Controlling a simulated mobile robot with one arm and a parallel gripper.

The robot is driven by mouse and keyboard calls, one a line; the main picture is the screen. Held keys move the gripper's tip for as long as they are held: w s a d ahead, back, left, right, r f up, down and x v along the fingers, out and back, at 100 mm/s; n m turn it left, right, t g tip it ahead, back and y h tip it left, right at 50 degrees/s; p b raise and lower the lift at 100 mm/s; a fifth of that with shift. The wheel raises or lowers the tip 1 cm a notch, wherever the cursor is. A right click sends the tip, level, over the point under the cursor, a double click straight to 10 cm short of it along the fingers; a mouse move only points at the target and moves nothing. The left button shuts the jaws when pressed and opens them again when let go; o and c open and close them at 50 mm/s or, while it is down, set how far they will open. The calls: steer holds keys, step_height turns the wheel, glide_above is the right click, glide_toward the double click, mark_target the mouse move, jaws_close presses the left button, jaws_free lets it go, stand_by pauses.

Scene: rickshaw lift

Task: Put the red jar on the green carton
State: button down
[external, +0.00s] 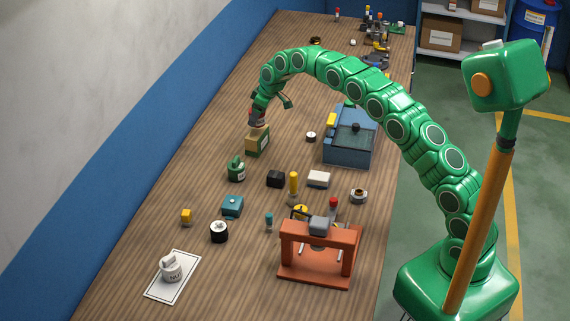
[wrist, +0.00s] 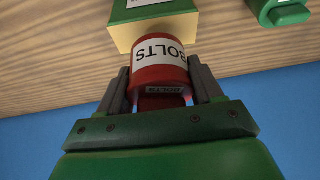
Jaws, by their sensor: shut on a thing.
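The red jar (wrist: 146,76), with a white BOLTS label, is between the two fingers of my gripper (wrist: 160,88) in the wrist view. My gripper (external: 258,110) is shut on it. In the external view the jar (external: 257,119) shows just above the carton (external: 257,144), a tan box with a green face. In the wrist view the carton (wrist: 125,37) is right beyond the jar, which overlaps its edge. I cannot tell whether jar and carton touch.
A green can (external: 236,170) stands in front of the carton and shows at the wrist view's upper right (wrist: 284,14). A blue machine (external: 345,152) is to the right. The wooden table (external: 190,140) is clear to the carton's left.

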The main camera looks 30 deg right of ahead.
steer(key=shift+w, duration=0.1)
steer(key=shift+w+f, duration=0.15)
steer(key=shift+f, duration=1.5)
steer(key=shift+f, duration=0.1)
steer(key=shift+c, duration=0.8)
jaws_free()
steer(key=shift+f, duration=0.1)
